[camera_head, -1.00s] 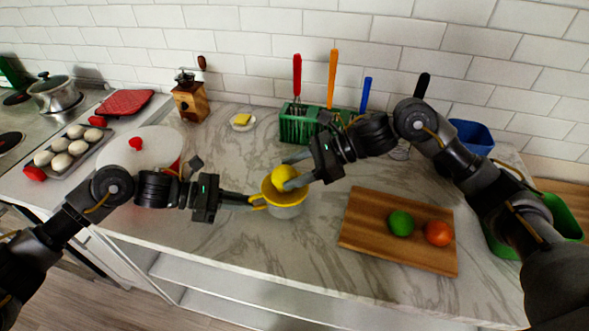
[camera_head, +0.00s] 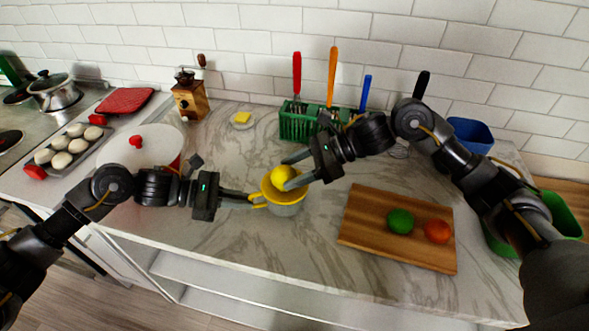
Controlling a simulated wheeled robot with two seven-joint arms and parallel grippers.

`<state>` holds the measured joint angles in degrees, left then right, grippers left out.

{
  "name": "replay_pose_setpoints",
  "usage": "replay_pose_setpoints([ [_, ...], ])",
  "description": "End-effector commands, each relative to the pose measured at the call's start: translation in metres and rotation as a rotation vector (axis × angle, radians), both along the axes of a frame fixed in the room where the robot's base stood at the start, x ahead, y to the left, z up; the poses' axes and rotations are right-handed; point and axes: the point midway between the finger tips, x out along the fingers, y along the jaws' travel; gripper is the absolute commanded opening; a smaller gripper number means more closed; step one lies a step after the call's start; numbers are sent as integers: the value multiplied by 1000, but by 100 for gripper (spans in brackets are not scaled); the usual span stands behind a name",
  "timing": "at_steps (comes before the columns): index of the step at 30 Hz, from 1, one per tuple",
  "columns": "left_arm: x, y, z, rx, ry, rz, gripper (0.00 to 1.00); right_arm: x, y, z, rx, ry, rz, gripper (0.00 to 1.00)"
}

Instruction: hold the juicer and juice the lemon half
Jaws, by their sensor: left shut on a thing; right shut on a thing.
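The juicer (camera_head: 285,207) has a yellow top and a grey-white bowl, and stands on the marble counter near its front edge. My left gripper (camera_head: 254,200) is shut on the juicer's yellow handle at its left side. The yellow lemon half (camera_head: 282,174) is at the top of the juicer. My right gripper (camera_head: 291,172) is shut on the lemon half from the upper right, with its fingers on either side. The lemon's underside and the juicer's cone are hidden, so I cannot tell how firmly they touch.
A green utensil basket (camera_head: 296,126) stands behind.

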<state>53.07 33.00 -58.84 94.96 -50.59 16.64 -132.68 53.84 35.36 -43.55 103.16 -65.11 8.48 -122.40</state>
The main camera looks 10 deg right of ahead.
Motion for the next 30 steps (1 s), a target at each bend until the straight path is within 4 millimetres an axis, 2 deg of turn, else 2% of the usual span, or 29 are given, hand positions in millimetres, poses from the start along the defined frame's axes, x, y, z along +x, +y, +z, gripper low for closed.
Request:
replay_pose_setpoints([
  [9, 0, 0, 1, -3, -2, -1, 0, 9, 1, -2, -11, 8, 353, 32],
  [13, 0, 0, 1, -3, -2, -1, 0, 10, 1, -3, -10, 8, 443, 32],
  [25, 1, 0, 1, -4, -3, 0, 0, 9, 0, -6, -11, 8, 465, 32],
  [30, 1, 0, 1, -4, -3, 1, 0, 4, -1, -8, -10, 9, 356, 32],
])
